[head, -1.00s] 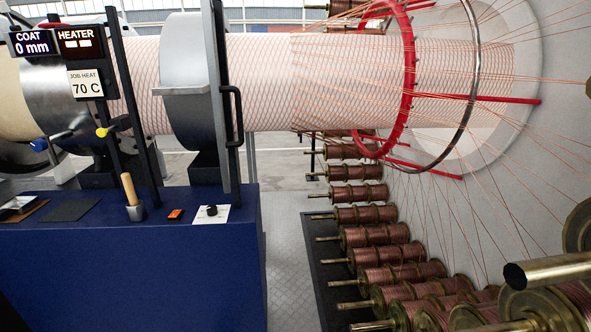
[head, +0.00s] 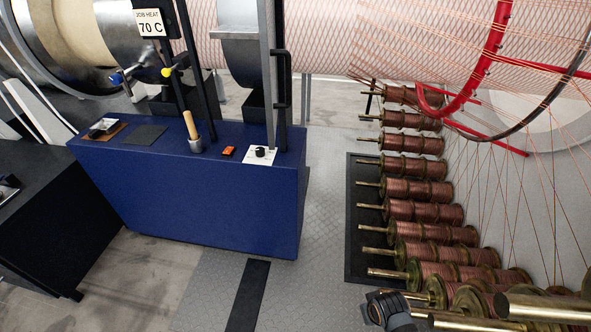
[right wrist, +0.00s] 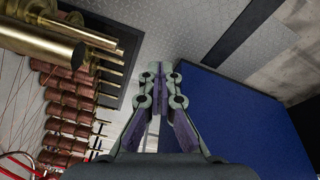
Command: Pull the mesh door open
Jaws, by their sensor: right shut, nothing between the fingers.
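A tall, narrow grey panel edge (head: 268,90) stands upright at the right end of the blue cabinet in the head view, with a black bar handle (head: 283,80) on its right side. This looks like the door seen nearly edge-on; I cannot make out its mesh face, and its top is cut off. In the right wrist view my right gripper (right wrist: 158,68) is shut and empty, above the floor between the blue cabinet and the spools. A dark part of my right arm (head: 390,310) shows at the bottom of the head view, well apart from the handle. My left gripper is not in view.
The blue cabinet (head: 200,190) carries a cup with a wooden-handled tool (head: 192,135), an orange switch (head: 228,151) and a knob (head: 261,152). Rows of copper spools (head: 420,190) on brass rods stand right, under a red ring (head: 485,60). Floor between is clear.

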